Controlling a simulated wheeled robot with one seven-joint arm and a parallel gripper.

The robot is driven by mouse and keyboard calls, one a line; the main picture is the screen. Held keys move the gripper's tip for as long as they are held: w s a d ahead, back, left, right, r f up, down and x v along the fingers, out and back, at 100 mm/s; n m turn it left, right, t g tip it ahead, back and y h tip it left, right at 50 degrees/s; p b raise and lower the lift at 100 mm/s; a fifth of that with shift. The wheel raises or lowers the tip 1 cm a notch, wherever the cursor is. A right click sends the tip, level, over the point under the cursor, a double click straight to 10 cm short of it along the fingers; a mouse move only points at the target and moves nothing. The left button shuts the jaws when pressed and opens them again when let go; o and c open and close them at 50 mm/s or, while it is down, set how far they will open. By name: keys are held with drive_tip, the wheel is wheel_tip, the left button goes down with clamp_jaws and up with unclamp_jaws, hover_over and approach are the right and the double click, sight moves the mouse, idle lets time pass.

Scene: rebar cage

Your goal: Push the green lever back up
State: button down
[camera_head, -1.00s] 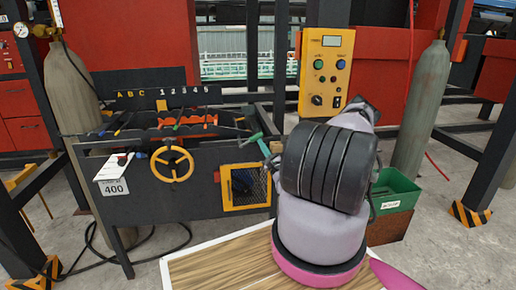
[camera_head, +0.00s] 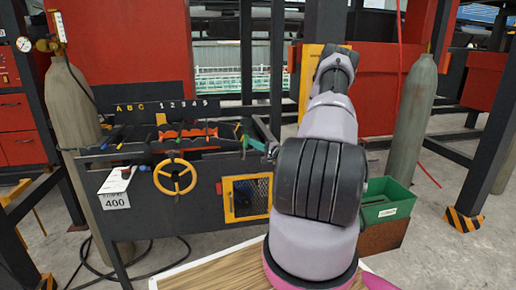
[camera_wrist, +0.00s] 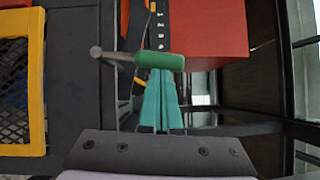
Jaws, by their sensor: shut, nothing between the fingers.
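The green lever handle (camera_wrist: 160,61) lies across the middle of the wrist view. Its thin grey shaft runs left to a round grey knob near the dark panel with the yellow frame. My gripper (camera_wrist: 161,76) is shut and empty. Its teal fingers come up from below, and their tips end at the handle's edge; I cannot tell whether they touch it. The lever is hard to make out there.
The bench front carries a yellow handwheel (camera_head: 174,177) and a yellow-framed mesh window (camera_head: 247,197). A yellow control box (camera_head: 308,78) is mostly behind my arm. A green bin (camera_head: 387,201) and a gas cylinder (camera_head: 414,120) stand to the right.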

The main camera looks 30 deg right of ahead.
sight(244, 142)
drive_tip(key=a+n, duration=0.1)
drive_tip(key=n+g, duration=0.1)
drive_tip(key=a+r+n, duration=0.1)
drive_tip(key=shift+w+a+g+h, duration=0.3)
drive_tip(key=shift+w+a+g, duration=0.05)
drive_tip(key=shift+w+g, duration=0.05)
drive_tip(key=shift+w+a+r+n+g+h, duration=0.1)
drive_tip(key=shift+a+n+g+h, duration=0.15)
drive_tip(key=shift+a+n, duration=0.15)
drive_tip(key=shift+w+a+r+n+g+h, duration=0.1)
drive_tip(key=shift+a+n+g+h, duration=0.15)
drive_tip(key=shift+a+n, duration=0.1)
drive_tip(key=shift+f, duration=0.1)
